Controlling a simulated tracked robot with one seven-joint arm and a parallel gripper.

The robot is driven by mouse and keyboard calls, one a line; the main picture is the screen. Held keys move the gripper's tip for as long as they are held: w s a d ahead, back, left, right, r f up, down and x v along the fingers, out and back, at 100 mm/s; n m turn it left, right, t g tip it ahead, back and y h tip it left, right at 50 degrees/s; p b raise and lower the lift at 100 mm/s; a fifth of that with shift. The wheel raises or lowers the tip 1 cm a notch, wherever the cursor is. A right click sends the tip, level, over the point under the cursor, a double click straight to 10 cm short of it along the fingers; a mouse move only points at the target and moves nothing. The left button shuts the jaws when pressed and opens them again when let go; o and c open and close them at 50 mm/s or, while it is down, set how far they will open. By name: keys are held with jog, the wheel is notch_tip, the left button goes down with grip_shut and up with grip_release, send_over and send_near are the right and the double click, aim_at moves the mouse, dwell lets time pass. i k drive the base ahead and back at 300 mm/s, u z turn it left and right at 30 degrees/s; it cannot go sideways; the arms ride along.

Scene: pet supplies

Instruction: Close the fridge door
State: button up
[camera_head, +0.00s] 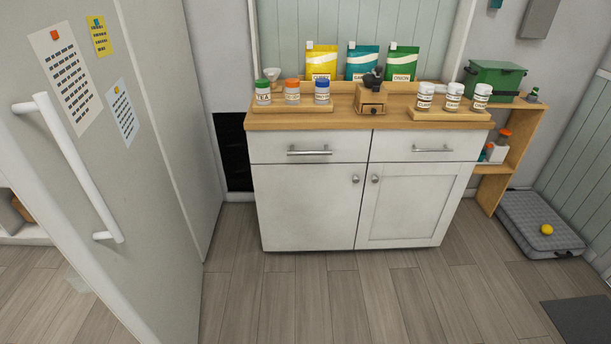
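The white fridge door (150,190) fills the left of the head view, seen at a steep slant. Its long white bar handle (80,170) is near the door's left edge. Notes are stuck on its face: a large white sheet (66,80), a small yellow one (99,35) and a white one (122,112). Floor and a low white shelf show past the door's left edge, so the door appears to stand swung out; the exact opening angle cannot be told. The fridge interior is mostly hidden. My gripper is not in view.
A dark mat (585,320) is lower right. The wooden floor (350,300) between is clear.

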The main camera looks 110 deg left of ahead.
aim_at(80, 150)
jog(key=z, duration=0.55)
jog(key=i, duration=0.1)
jog(key=u, duration=2.8)
jog(key=i, duration=0.2)
jog(key=u, duration=2.35)
jog(key=k, duration=0.5)
jog(key=u, duration=0.3)
jog(key=i, duration=1.55)
jog(key=z, duration=0.3)
